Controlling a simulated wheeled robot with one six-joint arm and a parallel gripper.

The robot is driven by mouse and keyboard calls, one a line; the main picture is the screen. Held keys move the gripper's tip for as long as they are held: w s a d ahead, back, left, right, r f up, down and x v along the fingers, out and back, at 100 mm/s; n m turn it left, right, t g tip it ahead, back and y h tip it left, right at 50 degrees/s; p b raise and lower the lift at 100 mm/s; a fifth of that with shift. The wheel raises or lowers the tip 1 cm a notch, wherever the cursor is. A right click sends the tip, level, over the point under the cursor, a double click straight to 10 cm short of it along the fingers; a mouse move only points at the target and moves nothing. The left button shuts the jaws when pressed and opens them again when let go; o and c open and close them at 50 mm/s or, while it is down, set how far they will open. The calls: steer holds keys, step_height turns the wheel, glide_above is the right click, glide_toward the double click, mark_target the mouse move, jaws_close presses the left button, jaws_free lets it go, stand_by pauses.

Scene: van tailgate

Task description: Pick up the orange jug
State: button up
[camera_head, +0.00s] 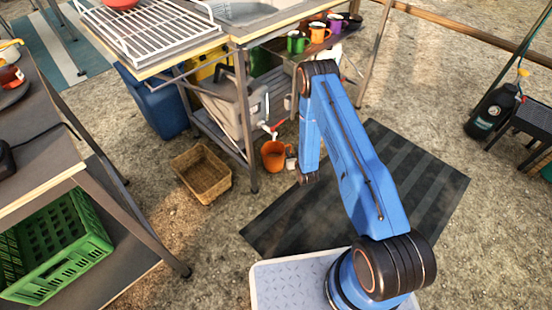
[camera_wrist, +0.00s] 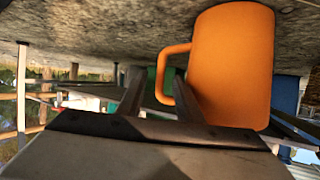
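The orange jug (camera_head: 273,157) stands on the ground under the water container's tap, in front of the metal table. In the wrist view, which is turned upside down, the jug (camera_wrist: 235,60) fills the upper right, with its handle toward the left. My gripper (camera_head: 291,160) is low beside the jug's right side in the head view. In the wrist view my gripper (camera_wrist: 160,85) has its two fingers apart, with part of the handle showing between them. The right finger overlaps the jug's edge. I cannot tell whether it touches.
Several mugs (camera_head: 320,33) sit on a shelf above. A dark mat (camera_head: 400,190) lies at right.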

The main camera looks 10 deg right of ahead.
mark_target(290, 149)
steer(key=shift+x, duration=1.65)
jaws_close()
